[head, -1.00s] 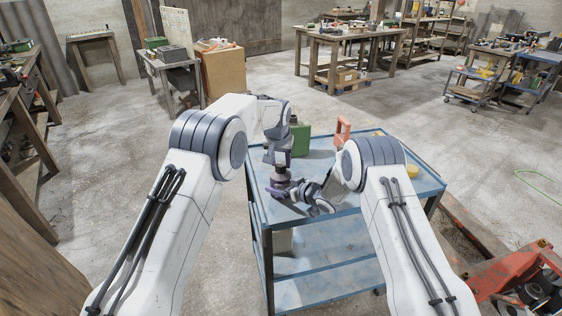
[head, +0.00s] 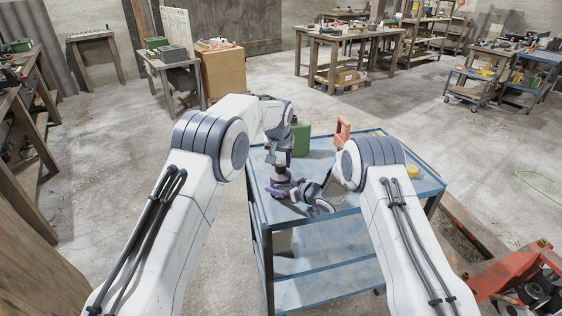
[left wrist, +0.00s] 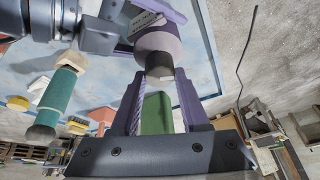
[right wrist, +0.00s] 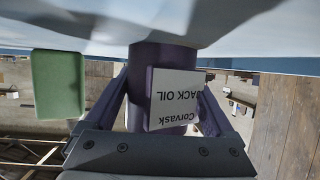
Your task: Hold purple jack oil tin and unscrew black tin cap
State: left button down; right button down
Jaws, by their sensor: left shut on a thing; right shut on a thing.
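The purple jack oil tin (head: 280,180) stands on the blue cart, partly hidden by my grippers. In the right wrist view the purple tin (right wrist: 150,58) shows its white label, upside down in the picture. The black tin cap (left wrist: 159,65) is on the tin's top in the left wrist view. My left gripper (left wrist: 156,72) comes down from above and is shut on the cap, one finger on each side. My right gripper (right wrist: 163,92) is shut around the tin's body, low and from the near right. The cap is hidden in the head view.
The blue cart (head: 335,205) has a green can (head: 301,139) behind the tin, an orange object (head: 343,130) farther back and a yellow one (head: 413,171) at the right. A red pallet jack (head: 510,280) stands on the floor at lower right.

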aim_at(282, 164)
pick_arm(q)
jog(key=n, duration=0.1)
jog(key=n+y, duration=0.1)
jog(key=n, duration=0.2)
jog(key=shift+w+d+f+n+y, duration=0.1)
jog(key=shift+d+n+y, duration=0.2)
jog(key=shift+y, duration=0.1)
jog(key=n+y, duration=0.1)
jog(key=n, duration=0.2)
jog(key=shift+g, duration=0.4)
grip_release()
jog(key=shift+r, duration=1.85)
jog(key=shift+a, duration=0.1)
